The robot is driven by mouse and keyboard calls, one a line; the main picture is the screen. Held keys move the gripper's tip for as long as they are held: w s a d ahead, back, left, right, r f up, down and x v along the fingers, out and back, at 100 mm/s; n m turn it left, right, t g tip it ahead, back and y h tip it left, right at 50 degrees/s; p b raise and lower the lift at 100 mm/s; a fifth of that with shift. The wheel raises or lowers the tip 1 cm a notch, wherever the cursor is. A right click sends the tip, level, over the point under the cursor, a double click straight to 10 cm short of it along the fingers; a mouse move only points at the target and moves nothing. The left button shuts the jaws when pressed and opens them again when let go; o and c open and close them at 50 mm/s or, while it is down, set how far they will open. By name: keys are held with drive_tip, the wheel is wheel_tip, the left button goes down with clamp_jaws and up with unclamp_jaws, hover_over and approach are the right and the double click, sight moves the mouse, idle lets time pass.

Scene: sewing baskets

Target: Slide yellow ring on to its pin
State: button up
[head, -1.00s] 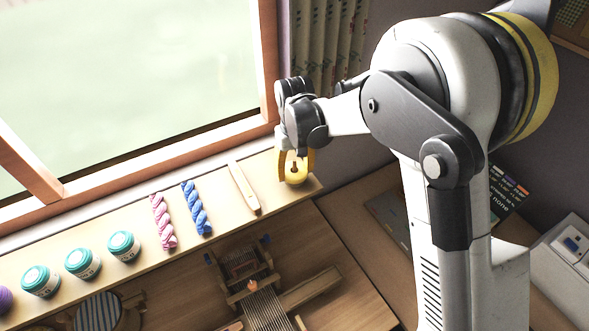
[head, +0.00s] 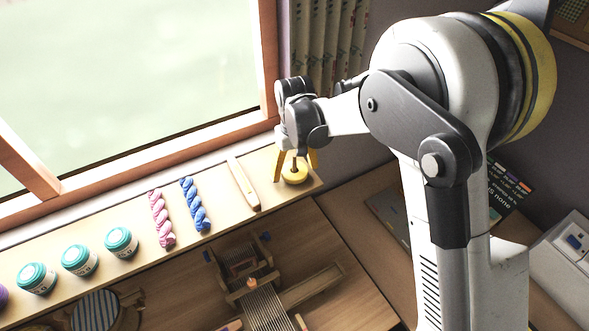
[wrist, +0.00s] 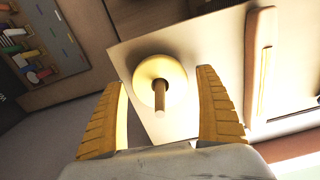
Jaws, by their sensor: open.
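The yellow ring (head: 294,178) sits low at the right end of the window shelf. Its pin (head: 294,163) rises from the middle of it. In the wrist view, the ring (wrist: 144,75) surrounds the wooden pin (wrist: 160,99), whose free end points toward the camera. My gripper (head: 295,173) is above them with its yellow fingers spread to either side. In the wrist view, my gripper (wrist: 161,79) is open, with a visible gap between each finger and the ring. What lies under the ring is hidden.
A wooden stick-like tool (head: 243,184) lies left of the ring. A small loom (head: 250,275) stands on the table below. The window is behind.

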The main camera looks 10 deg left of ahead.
wheel_tip(320, 180, up, 12)
idle(0.4)
idle(0.3)
